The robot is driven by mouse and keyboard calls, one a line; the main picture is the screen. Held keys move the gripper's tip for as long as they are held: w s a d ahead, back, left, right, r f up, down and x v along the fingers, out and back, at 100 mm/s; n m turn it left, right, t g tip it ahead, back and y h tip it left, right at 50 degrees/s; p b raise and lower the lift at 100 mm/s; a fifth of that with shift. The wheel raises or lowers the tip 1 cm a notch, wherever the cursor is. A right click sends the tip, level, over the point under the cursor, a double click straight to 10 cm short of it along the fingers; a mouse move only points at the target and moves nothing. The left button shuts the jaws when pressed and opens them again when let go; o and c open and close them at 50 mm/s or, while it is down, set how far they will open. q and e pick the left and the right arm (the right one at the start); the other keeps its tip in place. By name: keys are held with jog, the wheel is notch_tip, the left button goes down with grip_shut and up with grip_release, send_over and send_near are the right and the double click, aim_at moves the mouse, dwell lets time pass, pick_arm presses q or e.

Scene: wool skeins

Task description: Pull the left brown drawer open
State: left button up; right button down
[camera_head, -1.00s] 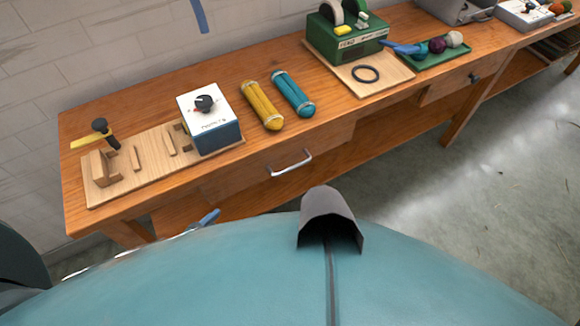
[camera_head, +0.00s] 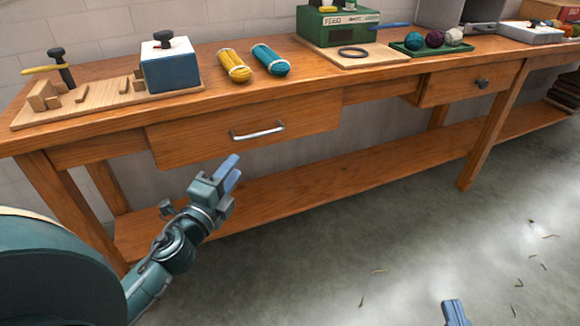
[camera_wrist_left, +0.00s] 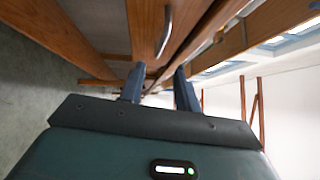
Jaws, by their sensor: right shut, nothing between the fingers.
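The left brown drawer (camera_head: 200,138) is under the table's top, with a silver bar handle (camera_head: 258,132) on its wooden front; it looks shut. The handle also shows in the left wrist view (camera_wrist_left: 166,30), above and beyond the fingers. My left gripper (camera_head: 230,173) is below and in front of the drawer, clear of the handle. Its blue fingers (camera_wrist_left: 159,82) stand apart with nothing between them. My right gripper (camera_head: 455,312) shows only as blue fingertips at the bottom edge, shut and empty, far from the drawer.
The tabletop holds a wooden board (camera_head: 110,104), a blue-white box (camera_head: 170,68), yellow (camera_head: 234,66) and teal skeins (camera_head: 270,60), and a green machine (camera_head: 335,27). A lower shelf (camera_head: 300,190) runs under the table. A right drawer (camera_head: 450,88) has a dark knob.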

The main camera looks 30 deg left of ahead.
aim_at(261, 134)
pick_arm(q)
jog(key=shift+m, duration=0.3)
jog(key=w, duration=0.4)
jog(key=w+r, duration=0.1)
jog(key=w, duration=0.8)
jog(key=shift+w+a+r, duration=0.15)
jog(key=shift+a+r, duration=0.1)
jog(key=shift+r, duration=0.05)
jog(key=shift+c, duration=0.4)
grip_shut()
